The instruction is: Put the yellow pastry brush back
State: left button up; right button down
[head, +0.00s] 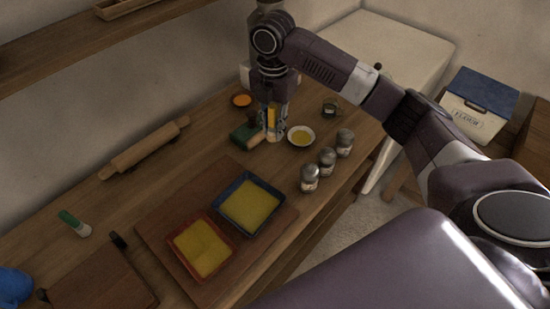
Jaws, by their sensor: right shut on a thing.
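My right gripper (273,132) points down over the far part of the wooden counter. It is shut on a yellow thing (271,116), which looks like the yellow pastry brush. Only a narrow strip of it shows between the fingers, so its bristles and exact tilt are hidden. The gripper is between a green and brown block (247,136) on its left and a small white bowl of yellow liquid (301,136) on its right. I cannot tell whether the brush touches the counter. My left gripper is not in view.
Shakers (327,160) stand along the counter's right edge. A blue tray (250,203) and a red tray (202,247) lie on a board. A rolling pin (145,149) lies by the wall. An orange dish (242,100) and a small jar (330,107) are near the far end.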

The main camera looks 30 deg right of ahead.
jog(key=p, duration=0.1)
send_over(274, 168)
notch_tip(274, 168, down, 9)
notch_tip(274, 168, down, 4)
jog(key=shift+f+p, duration=0.1)
jog(key=shift+p, duration=0.5)
jog(key=shift+w+f, duration=0.1)
jog(key=shift+f, duration=0.2)
jog(key=c, duration=1.8)
grip_release()
jog(key=shift+f, duration=0.1)
jog(key=shift+o, duration=0.2)
notch_tip(274, 168, up, 11)
jog(key=b, duration=0.2)
jog(key=shift+b, duration=0.4)
jog(key=shift+r, duration=0.7)
